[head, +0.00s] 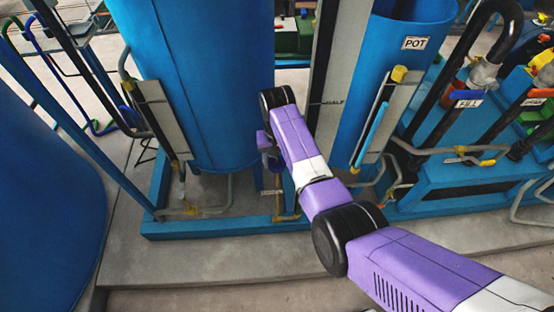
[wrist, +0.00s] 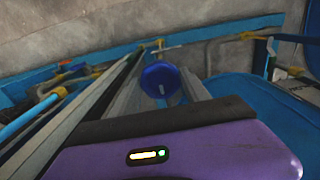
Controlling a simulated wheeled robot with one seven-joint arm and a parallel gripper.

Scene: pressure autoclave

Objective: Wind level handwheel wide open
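A round blue handwheel (wrist: 160,80) with a pale stem shows in the wrist view, near the middle and beyond my purple wrist. I cannot tell from its face how far it is turned. In the head view my arm reaches up and left toward the front of the large blue tank, and my gripper (head: 266,145) is at the tank's lower right side, mostly hidden behind my own wrist.
The blue tank (head: 200,80) stands left of a grey upright panel (head: 337,50). A second blue tank labelled POT (head: 400,75) is to the right. Pipes and yellow-fitted valves (head: 465,155) stand farther right. Bare concrete floor (head: 215,255) lies in front.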

